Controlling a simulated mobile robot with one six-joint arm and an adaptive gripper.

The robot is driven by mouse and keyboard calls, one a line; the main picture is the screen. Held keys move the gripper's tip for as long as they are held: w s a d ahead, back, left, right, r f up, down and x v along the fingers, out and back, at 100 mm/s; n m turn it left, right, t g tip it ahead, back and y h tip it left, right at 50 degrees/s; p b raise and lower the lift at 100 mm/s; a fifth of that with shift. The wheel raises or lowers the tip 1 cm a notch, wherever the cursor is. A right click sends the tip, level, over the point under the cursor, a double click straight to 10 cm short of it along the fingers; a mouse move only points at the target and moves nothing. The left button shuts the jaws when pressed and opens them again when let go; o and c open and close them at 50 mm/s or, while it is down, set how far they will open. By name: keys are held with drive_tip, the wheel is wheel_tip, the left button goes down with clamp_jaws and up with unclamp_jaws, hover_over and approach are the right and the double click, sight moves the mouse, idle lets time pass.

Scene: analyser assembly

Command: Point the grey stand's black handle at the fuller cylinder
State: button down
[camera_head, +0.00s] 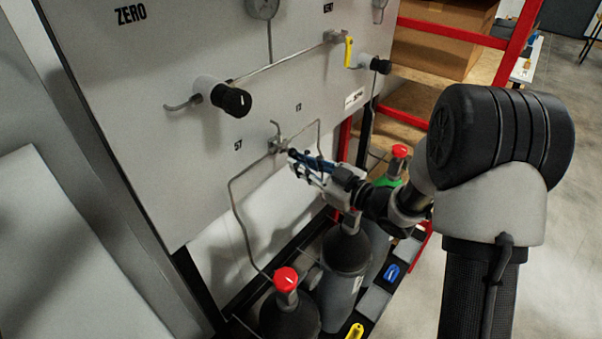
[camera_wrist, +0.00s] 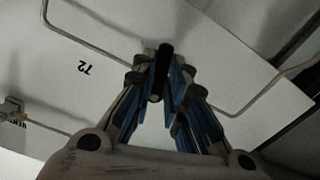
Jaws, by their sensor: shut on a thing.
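The grey stand's panel (camera_head: 190,185) stands upright at the left, with labels such as ZERO, 57 and 12. A small metal valve (camera_head: 279,146) with thin tubing sits low on the panel. My gripper (camera_head: 296,160) is at this valve, its blue-padded fingers closed together. In the wrist view, my gripper (camera_wrist: 166,85) is shut on a black handle (camera_wrist: 163,68), which sticks out beyond the fingertips. In the head view the handle is mostly hidden by the fingers. Dark cylinders (camera_head: 290,318) (camera_head: 347,250) stand below; a green-shouldered one (camera_head: 391,180) is partly behind my arm.
Two black knobs (camera_head: 232,100) (camera_head: 380,65) and a yellow lever (camera_head: 348,51) project from the panel. A gauge (camera_head: 263,7) is at the top edge; its reading is not legible. Red shelving with a cardboard box (camera_head: 445,38) stands behind.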

drive_tip(key=shift+w+d+r+n+b, duration=0.25)
drive_tip(key=shift+r+n+b, duration=0.2)
drive_tip(key=shift+n+b, duration=1.55)
drive_tip(key=shift+w+d+r+n+b, duration=0.4)
drive_tip(key=shift+n+b, duration=0.65)
drive_tip(key=shift+n, duration=1.8)
drive_tip(key=shift+w+r+n+b, duration=0.15)
drive_tip(key=shift+r+n+b, duration=0.4)
drive_tip(key=shift+n+b, duration=1.45)
drive_tip(key=shift+n+p, duration=0.5)
drive_tip(key=shift+n, duration=0.05)
drive_tip(key=c, duration=1.6)
unclamp_jaws()
drive_tip(key=v, duration=1.2)
